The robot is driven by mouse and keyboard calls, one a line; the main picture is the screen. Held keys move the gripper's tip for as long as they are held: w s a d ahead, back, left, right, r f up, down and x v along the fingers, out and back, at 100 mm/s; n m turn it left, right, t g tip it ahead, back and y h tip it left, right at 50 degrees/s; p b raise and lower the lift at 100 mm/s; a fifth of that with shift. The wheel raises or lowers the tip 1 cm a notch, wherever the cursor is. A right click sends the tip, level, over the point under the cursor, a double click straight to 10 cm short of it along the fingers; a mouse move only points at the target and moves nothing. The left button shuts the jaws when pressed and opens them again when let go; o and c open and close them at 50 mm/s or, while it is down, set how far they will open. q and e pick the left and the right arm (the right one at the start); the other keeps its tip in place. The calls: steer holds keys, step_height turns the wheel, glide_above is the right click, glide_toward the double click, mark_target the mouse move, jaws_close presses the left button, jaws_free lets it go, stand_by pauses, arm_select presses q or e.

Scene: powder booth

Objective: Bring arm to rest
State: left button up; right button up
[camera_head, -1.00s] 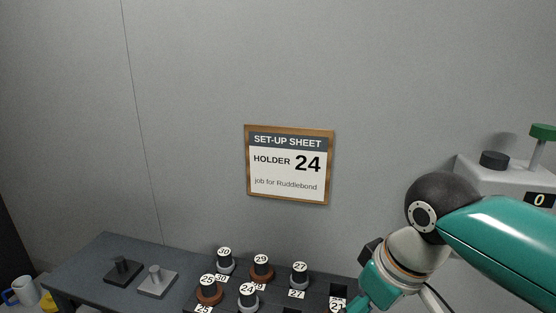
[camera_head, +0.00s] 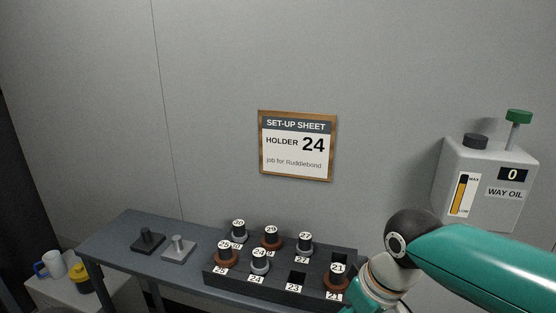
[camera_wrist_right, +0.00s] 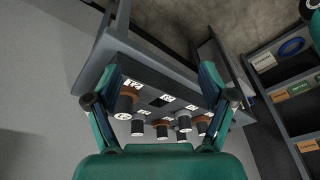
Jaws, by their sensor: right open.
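My right arm comes in from the right in the head view, its wrist low at the bottom edge and its fingers out of that picture. In the right wrist view my right gripper (camera_wrist_right: 161,74) has its two fingers spread wide, with nothing held between them. Beyond the fingers is the dark rack (camera_head: 276,285) with its numbered holders, apart from the gripper as far as I can tell. Holder 24 (camera_head: 260,261) stands upright in the rack's front row. My left gripper is not in view.
The grey bench (camera_head: 113,239) carries two small posted blocks (camera_head: 178,249) left of the rack. The set-up sheet (camera_head: 297,147) and way oil tank (camera_head: 484,182) are behind. A shelf unit (camera_wrist_right: 288,85) stands right in the wrist view.

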step_height(320, 180, down, 20)
steer(key=a+r+m+g+y, duration=0.1)
steer(key=a+m, duration=0.1)
steer(key=s+f+m+p, duration=0.1)
steer(key=s+f+m, duration=0.1)
steer(key=s+f, duration=0.5)
steer(key=s+d+f+m+y+p, duration=0.1)
steer(key=s+f+m, duration=0.2)
steer(key=s+f, duration=0.4)
step_height(320, 180, down, 5)
steer(key=shift+d+r+g, duration=0.2)
steer(key=shift+d+g, duration=0.1)
